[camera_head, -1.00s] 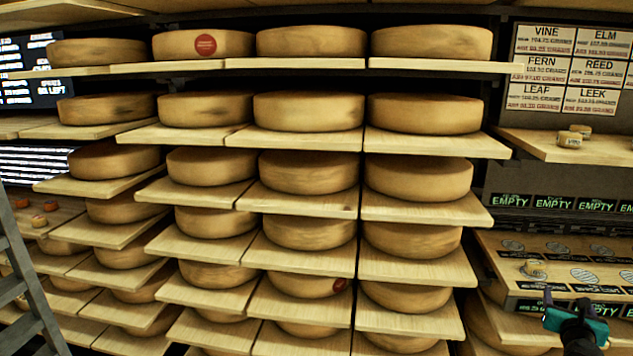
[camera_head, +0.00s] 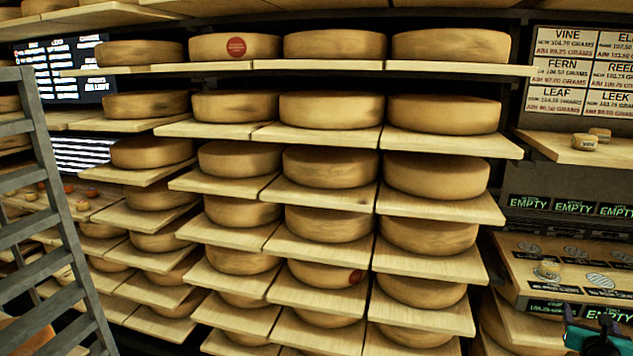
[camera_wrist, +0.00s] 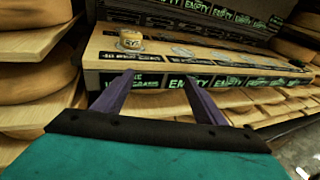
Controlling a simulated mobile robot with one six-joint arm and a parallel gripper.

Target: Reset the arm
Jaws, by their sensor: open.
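My gripper shows in the wrist view (camera_wrist: 150,95) with its two dark fingers spread apart and nothing between them. It faces the front edge of a wooden board (camera_wrist: 190,60) with round marked spots and labels that read EMPTY. A small cheese (camera_wrist: 131,40) stands on the board's left part, beyond the left finger and apart from it. In the head view part of my arm's teal end (camera_head: 590,340) shows at the lower right corner, below the board (camera_head: 520,262); the fingers are not clear there. The small cheese (camera_head: 547,270) also shows there.
Shelves of large cheese wheels (camera_head: 333,110) fill the middle. A grey ladder (camera_head: 45,170) stands at the left. Two small cheeses (camera_head: 584,142) sit on an upper right shelf (camera_head: 560,150) under a name sign (camera_head: 580,75). Small orange cheeses (camera_head: 82,205) lie at the far left.

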